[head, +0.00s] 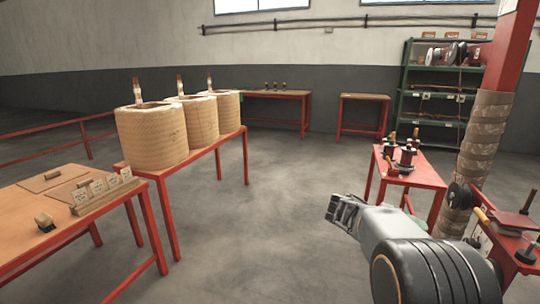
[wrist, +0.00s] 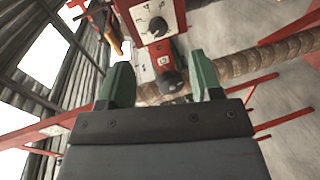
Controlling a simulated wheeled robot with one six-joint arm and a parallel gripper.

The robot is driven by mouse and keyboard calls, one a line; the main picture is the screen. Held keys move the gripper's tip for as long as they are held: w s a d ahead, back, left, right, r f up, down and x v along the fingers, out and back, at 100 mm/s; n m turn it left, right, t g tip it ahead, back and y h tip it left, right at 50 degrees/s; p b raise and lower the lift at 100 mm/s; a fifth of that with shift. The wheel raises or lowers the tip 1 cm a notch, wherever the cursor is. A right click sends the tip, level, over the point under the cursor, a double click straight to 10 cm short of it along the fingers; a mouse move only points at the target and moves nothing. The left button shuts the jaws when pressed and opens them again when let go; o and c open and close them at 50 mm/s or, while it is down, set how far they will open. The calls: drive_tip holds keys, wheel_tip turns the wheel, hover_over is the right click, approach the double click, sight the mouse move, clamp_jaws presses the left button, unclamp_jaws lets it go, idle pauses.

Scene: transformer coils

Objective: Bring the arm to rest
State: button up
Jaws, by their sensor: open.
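My gripper (head: 343,212) is at the end of my arm, in the lower right of the head view, held out over open floor. In the wrist view my gripper (wrist: 161,84) shows two green fingers spread apart with nothing between them. It touches nothing that I can see. Beyond the fingers, the wrist view shows a red control unit with a white dial face (wrist: 153,20) and a dark round knob (wrist: 172,82).
Three wound coils (head: 150,138) stand on a red-legged table at left. A wooden workbench (head: 30,208) is at lower left. A red table (head: 420,172) with dark fittings and a wrapped red post (head: 482,135) stand right of my gripper. The middle floor is clear.

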drive_tip(key=s+a+r+n+t+y+p, duration=0.2)
drive_tip(key=s+a+r+t+y+p, duration=0.2)
drive_tip(key=a+r+p, duration=0.5)
drive_tip(key=s+a+r+n+t+y+p, duration=0.3)
drive_tip(key=s+a+r+y+p, duration=0.5)
drive_tip(key=p, duration=0.8)
drive_tip(key=a+r+t+y, duration=0.1)
drive_tip(key=a+y, duration=0.1)
drive_tip(key=shift+s+a+r+t+p, duration=0.3)
drive_tip(key=shift+a+r+t+p, duration=0.05)
drive_tip(key=shift+r+t, duration=0.05)
drive_tip(key=shift+s+a+r+y, duration=0.15)
drive_tip(key=shift+a+r+y, duration=0.05)
drive_tip(key=shift+a+y, duration=0.2)
